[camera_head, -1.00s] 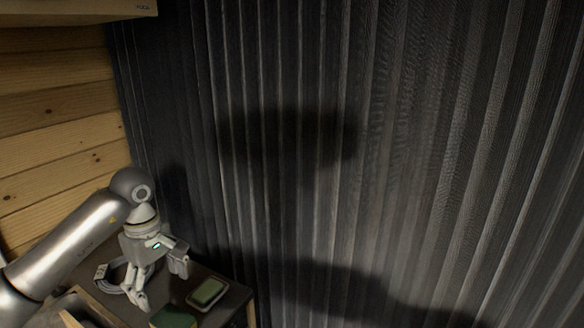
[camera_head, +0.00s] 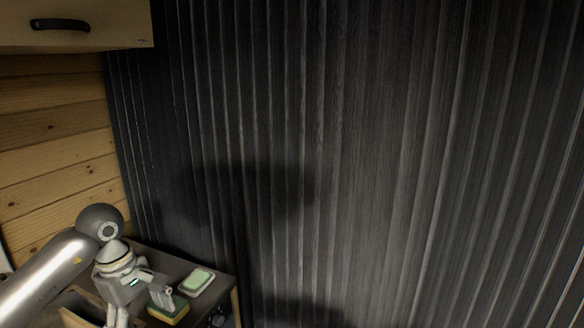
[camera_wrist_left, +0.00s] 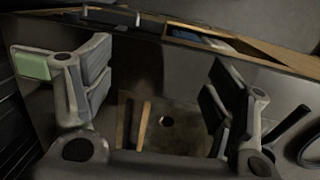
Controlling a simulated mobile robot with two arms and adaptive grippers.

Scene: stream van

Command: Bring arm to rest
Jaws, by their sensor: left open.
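My left arm comes in from the left in the head view, with its left gripper (camera_head: 142,309) low over the dark counter (camera_head: 160,262). The gripper points down and its fingertips are partly cut off by the lower picture edge. In the left wrist view its two fingers stand wide apart, with nothing between them (camera_wrist_left: 158,85). My right gripper is in neither view.
A wooden cabinet (camera_head: 110,22) hangs upper left; a dark ribbed wall (camera_head: 400,150) stands behind.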

